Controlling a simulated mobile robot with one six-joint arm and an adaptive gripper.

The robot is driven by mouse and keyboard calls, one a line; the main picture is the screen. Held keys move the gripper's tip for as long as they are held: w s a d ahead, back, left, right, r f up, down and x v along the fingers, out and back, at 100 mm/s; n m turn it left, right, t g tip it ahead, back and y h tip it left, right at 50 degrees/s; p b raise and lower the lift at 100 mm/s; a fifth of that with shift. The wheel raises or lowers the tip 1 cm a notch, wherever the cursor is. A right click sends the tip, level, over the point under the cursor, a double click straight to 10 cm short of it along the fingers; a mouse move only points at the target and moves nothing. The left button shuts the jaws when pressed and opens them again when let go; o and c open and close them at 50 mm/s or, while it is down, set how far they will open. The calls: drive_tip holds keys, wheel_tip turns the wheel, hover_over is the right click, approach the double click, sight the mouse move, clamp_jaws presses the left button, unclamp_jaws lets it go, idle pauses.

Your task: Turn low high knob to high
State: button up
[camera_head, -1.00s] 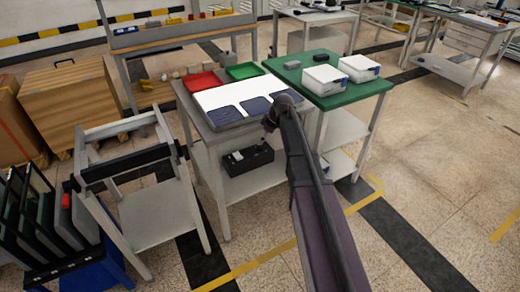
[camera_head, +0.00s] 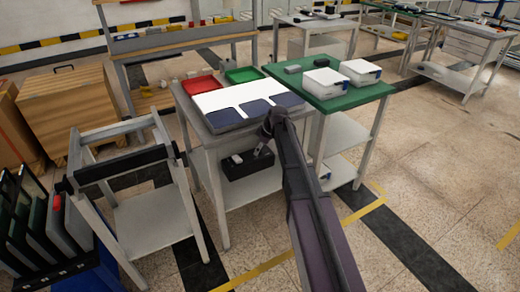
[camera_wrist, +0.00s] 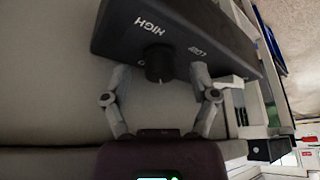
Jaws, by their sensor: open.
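The low high knob (camera_wrist: 160,65) is a dark round knob on the face of a black box (camera_wrist: 190,28) in the wrist view. White lettering on the box reads HIGH on the left and LOW on the right. A small light mark shows on the knob's near edge. My gripper (camera_wrist: 160,93) is open, with one finger on each side of the knob and apart from it. In the head view the black box (camera_head: 235,168) sits on the lower shelf of the grey table. My gripper there (camera_head: 258,152) is small and partly hidden, beside the box.
The grey table (camera_head: 203,123) stands above the shelf (camera_head: 240,195), with a red tray (camera_head: 202,84) and dark blue sheets (camera_head: 254,108) on top. A green table (camera_head: 340,98) with white boxes stands to the right. A table leg (camera_head: 219,200) is left of the box.

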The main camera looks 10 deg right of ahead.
clamp_jaws()
drive_tip(key=shift+s+m, duration=0.1)
drive_tip(key=shift+m, duration=0.3)
drive_tip(key=m+t, duration=0.1)
drive_tip(key=m, duration=0.2)
drive_tip(key=shift+h, duration=0.4)
drive_tip(key=m+h, duration=0.1)
drive_tip(key=m, duration=0.1)
drive_tip(key=m+t+h, duration=0.1)
drive_tip(key=m, duration=0.2)
drive_tip(key=shift+a+m, duration=0.1)
drive_tip(key=shift+m, duration=0.2)
drive_tip(key=m+h, duration=0.2)
drive_tip(key=m, duration=0.3)
drive_tip(key=m+h, duration=0.1)
drive_tip(key=m, duration=0.3)
drive_tip(key=shift+a+g, duration=0.1)
drive_tip(key=shift+g, duration=0.3)
drive_tip(key=shift+m+h, duration=0.3)
